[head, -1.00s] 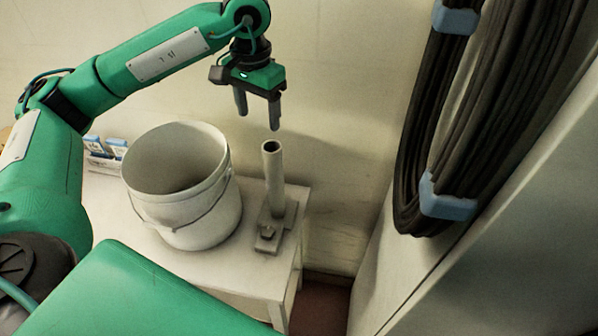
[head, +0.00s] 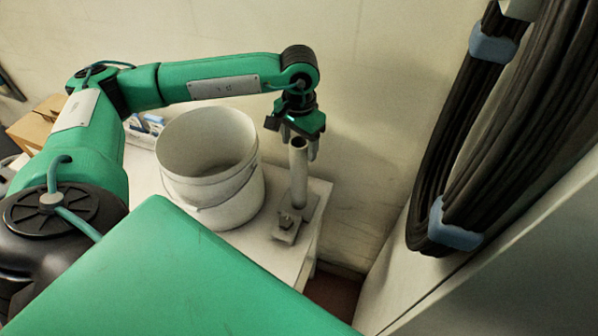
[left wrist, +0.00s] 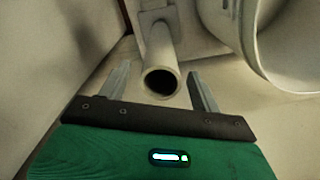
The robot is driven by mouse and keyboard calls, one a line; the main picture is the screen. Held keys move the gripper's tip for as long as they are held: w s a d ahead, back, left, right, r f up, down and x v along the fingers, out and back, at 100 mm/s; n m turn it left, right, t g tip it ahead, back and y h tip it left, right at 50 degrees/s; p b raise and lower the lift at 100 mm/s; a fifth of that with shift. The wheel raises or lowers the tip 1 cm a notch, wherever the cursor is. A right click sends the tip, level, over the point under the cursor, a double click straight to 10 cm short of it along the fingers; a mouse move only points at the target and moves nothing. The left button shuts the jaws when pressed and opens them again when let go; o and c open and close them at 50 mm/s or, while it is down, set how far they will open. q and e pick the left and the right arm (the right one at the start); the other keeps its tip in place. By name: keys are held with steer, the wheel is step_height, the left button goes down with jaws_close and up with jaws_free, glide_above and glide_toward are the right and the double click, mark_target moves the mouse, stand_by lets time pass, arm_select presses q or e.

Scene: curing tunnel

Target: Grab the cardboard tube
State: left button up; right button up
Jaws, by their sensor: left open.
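The cardboard tube (head: 298,175) is a pale hollow cylinder standing upright on a small stand (head: 296,220) near the table's right edge. In the left wrist view the open top end of the tube (left wrist: 160,82) faces the camera and lies between the two fingers. My left gripper (head: 301,148) is open and points down at the tube's top; its fingers (left wrist: 160,88) are on either side of the tube, with gaps visible. My right gripper is not in view.
A large white bucket (head: 210,165) stands on the white table (head: 262,245) just left of the tube. A wall is close behind. Black coiled cables (head: 470,140) with blue straps hang at the right. A cardboard box (head: 36,122) is at the far left.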

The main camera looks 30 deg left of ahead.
arm_select(q)
steer(key=shift+f, duration=1.4)
steer(key=c, duration=1.3)
steer(key=shift+r, duration=0.15)
